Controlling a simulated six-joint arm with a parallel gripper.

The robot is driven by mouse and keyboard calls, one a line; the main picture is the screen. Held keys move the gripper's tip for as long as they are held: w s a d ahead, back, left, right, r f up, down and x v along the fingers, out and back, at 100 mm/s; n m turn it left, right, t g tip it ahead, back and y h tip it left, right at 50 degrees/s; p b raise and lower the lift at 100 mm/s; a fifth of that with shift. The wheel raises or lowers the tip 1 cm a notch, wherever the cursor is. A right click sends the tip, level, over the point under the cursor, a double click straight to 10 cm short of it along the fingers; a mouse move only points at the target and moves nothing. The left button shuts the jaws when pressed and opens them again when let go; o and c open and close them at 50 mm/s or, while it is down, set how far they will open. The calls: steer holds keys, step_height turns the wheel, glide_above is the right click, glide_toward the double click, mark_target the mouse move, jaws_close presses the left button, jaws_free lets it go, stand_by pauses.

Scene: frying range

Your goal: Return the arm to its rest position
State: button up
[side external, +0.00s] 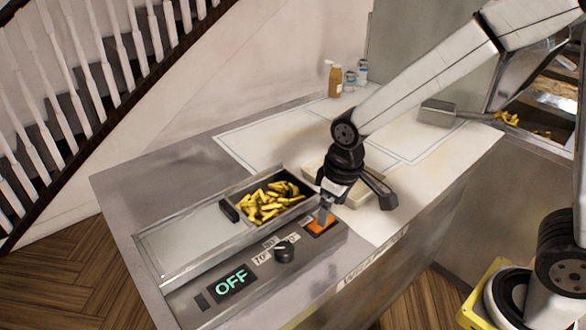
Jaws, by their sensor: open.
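My white arm reaches in from the upper right, with its black gripper (357,197) pointing down over the counter. The gripper is open, and I see nothing held between its jaws. One finger is close to the grey lever of the orange switch (319,227) on the fryer's front panel; I cannot tell whether they touch. The fryer's display (233,282) reads OFF in green letters. A black knob (284,252) sits between the display and the switch.
Golden fries (268,201) lie in the fryer bay just left of my gripper. A pale tray (366,219) is partly hidden behind the gripper. A sauce bottle (335,80) and small containers stand at the back. A metal scoop (436,113) lies at the right.

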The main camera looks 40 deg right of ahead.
steer(key=s+d+f+m+t, duration=0.1)
steer(key=s+d+m, duration=0.2)
steer(key=s+d, duration=0.4)
steer(key=shift+d+f, duration=0.3)
steer(key=shift+d, duration=0.4)
